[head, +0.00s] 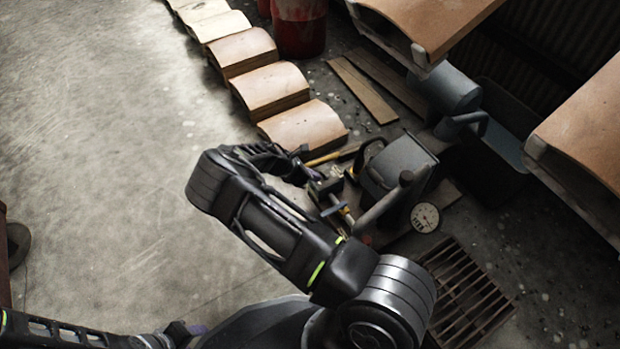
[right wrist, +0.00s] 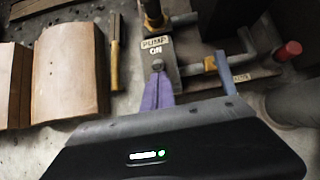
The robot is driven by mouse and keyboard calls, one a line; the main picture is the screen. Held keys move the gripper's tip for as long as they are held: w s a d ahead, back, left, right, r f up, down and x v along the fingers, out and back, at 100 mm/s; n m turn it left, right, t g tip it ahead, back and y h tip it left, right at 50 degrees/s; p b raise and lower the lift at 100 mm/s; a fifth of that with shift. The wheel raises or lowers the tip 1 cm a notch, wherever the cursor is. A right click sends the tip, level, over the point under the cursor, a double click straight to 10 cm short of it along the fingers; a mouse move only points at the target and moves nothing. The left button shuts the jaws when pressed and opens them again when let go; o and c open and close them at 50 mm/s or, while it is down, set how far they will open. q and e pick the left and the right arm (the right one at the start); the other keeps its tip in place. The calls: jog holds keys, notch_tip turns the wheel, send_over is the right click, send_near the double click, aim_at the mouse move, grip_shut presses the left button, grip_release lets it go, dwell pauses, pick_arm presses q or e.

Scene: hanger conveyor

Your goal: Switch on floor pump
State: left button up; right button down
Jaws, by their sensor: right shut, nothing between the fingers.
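The floor pump (head: 398,165) is a dark grey machine with a pipe and a round white gauge (head: 425,218). Beside it, in the right wrist view, is a grey plate with a label (right wrist: 156,45) reading "PUMP" and "ON". A small round knob or lever end (right wrist: 157,66) shows just below the label. My right gripper (right wrist: 158,80) is shut and empty, its purple fingertips at this knob; I cannot tell whether they touch. In the head view my right gripper (head: 312,175) is left of the pump, partly hidden. My left gripper (head: 190,330) is at the bottom edge, its fingers unclear.
A blue lever (right wrist: 226,72) and a red-ended pipe (right wrist: 288,50) are right of the plate. A yellow-handled tool (right wrist: 115,62) lies left. Curved tiles (head: 270,90) line the floor, with a floor grate (head: 465,290) near the pump. Open concrete floor is at left.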

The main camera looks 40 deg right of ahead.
jog(key=shift+r, duration=0.1)
jog(key=shift+d+y+p, duration=0.1)
jog(key=shift+y+p, duration=0.2)
jog(key=shift+p, duration=0.2)
